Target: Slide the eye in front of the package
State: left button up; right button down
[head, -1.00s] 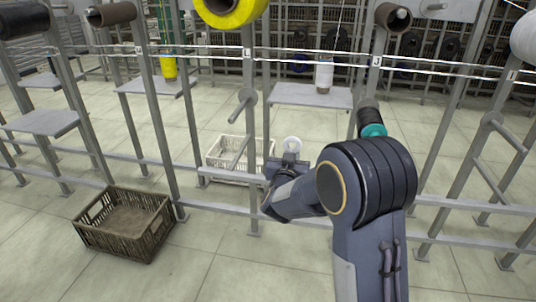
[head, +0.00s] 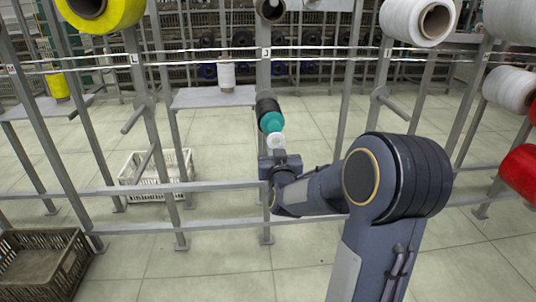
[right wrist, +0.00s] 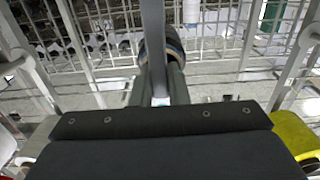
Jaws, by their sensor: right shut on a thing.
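My right gripper (head: 279,158) is in the middle of the head view, in front of the post marked J. It is shut on a small white round piece (head: 275,141), which shows just above its fingertips; I cannot tell for sure that this is the eye. A teal and black package (head: 271,121) is at the same post, directly behind and above the white piece in the picture. I cannot tell whether they touch. In the right wrist view the fingers (right wrist: 158,92) are close together, with a grey bar and a dark cylinder beyond. My left gripper is not in view.
A grey rail (head: 230,187) runs across the rack near my gripper. A shelf (head: 200,98) carries a white spool (head: 227,77). Large yellow (head: 105,12) and white (head: 418,20) packages hang above. A white crate (head: 150,172) and a brown crate (head: 42,262) stand on the floor.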

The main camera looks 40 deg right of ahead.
jog(key=shift+d+r, duration=0.15)
jog(key=shift+r, duration=0.25)
jog(key=c, duration=1.4)
grip_release()
jog(key=p+v, duration=0.2)
jog(key=v, duration=0.5)
jog(key=shift+s+a+f, duration=0.3)
